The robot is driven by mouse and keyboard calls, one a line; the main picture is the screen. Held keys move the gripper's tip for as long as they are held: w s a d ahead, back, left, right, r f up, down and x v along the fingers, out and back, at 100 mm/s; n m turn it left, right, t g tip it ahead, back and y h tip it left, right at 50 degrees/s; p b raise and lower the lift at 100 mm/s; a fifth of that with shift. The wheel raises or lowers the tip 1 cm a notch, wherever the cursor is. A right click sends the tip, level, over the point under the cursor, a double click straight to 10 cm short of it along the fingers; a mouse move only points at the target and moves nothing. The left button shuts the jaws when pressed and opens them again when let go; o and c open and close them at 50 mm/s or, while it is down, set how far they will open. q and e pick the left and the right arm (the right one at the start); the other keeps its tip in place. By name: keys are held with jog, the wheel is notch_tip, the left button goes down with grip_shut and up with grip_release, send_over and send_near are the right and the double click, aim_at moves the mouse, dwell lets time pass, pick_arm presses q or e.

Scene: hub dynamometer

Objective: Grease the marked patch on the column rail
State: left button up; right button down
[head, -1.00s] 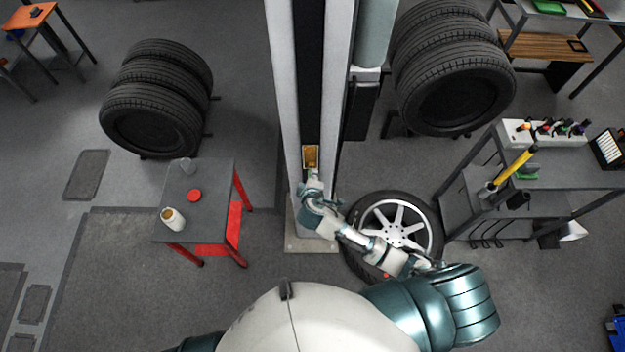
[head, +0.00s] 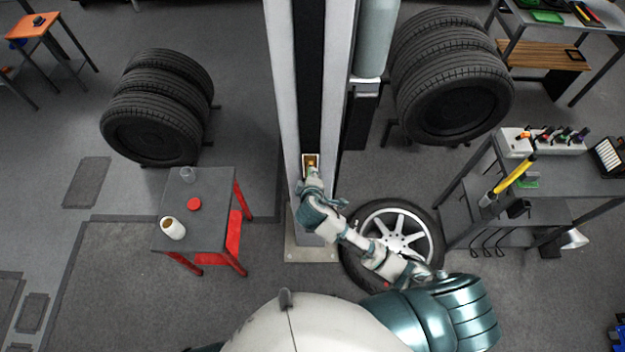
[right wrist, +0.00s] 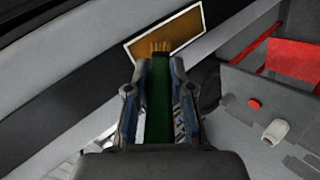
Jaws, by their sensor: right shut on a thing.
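The column rail (head: 309,70) stands upright, a dark strip between pale sides. The marked patch (head: 306,160) is an amber-brown rectangle with a pale border, low on the dark strip; it also shows in the right wrist view (right wrist: 185,32). My right gripper (head: 313,176) is just below the patch and hides its lower part. In the right wrist view the gripper (right wrist: 158,75) is shut on a green-handled brush (right wrist: 159,100). Its light bristles overlap the patch's lower edge; I cannot tell whether they touch. My left gripper is out of view.
A grey table (head: 215,225) with red legs holds an open jar (head: 173,228), a red lid (head: 194,204) and a clear cup (head: 187,174). A wheel (head: 405,235) lies right of the column base. A workbench (head: 580,180) and tyre stacks (head: 160,105) stand farther off.

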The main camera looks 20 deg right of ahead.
jog(key=shift+r, duration=2.25)
notch_tip(320, 180, down, 14)
jog(key=b, duration=0.4)
jog(key=shift+f, duration=0.25)
jog(key=shift+s+a+p, duration=0.3)
jog(key=shift+s+p, duration=0.25)
jog(key=shift+s, duration=0.4)
jog(key=shift+s+a+p, duration=0.25)
jog(key=shift+s+p, duration=0.25)
jog(key=shift+s, duration=0.45)
jog(key=shift+s+a+p, duration=0.3)
jog(key=shift+s+p, duration=0.25)
jog(key=shift+s, duration=0.4)
